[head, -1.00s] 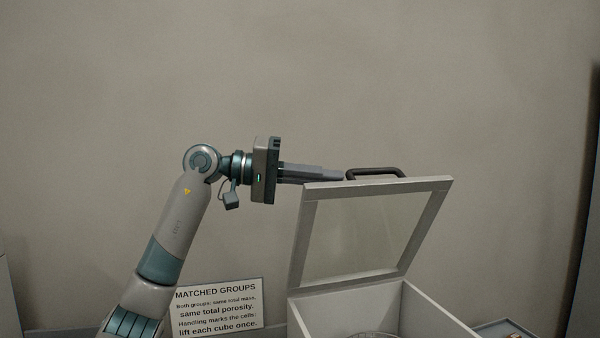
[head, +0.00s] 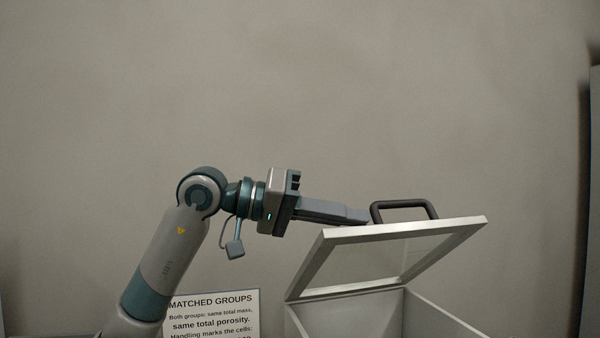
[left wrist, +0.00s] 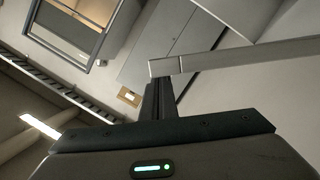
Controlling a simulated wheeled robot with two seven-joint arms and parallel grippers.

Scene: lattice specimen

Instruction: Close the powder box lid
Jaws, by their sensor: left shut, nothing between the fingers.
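The powder box (head: 345,315) is a pale open-topped box at the lower right of the head view. Its lid (head: 390,226), a light frame around a clear pane, is hinged on the box and tilted partly open. A dark handle (head: 404,205) stands on the lid's outer face. My left gripper (head: 366,217) is shut and empty, its fingertips behind the lid's raised edge, beside the handle. In the left wrist view the fingers (left wrist: 158,84) reach the end of a pale bar, likely the lid's edge (left wrist: 240,53). I cannot tell whether they touch. My right gripper is not visible.
A printed sign (head: 212,314) headed "MATCHED GROUPS" stands left of the box. A plain wall (head: 300,80) fills the background. A dark upright edge (head: 586,200) is at the far right. The space above the lid is clear.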

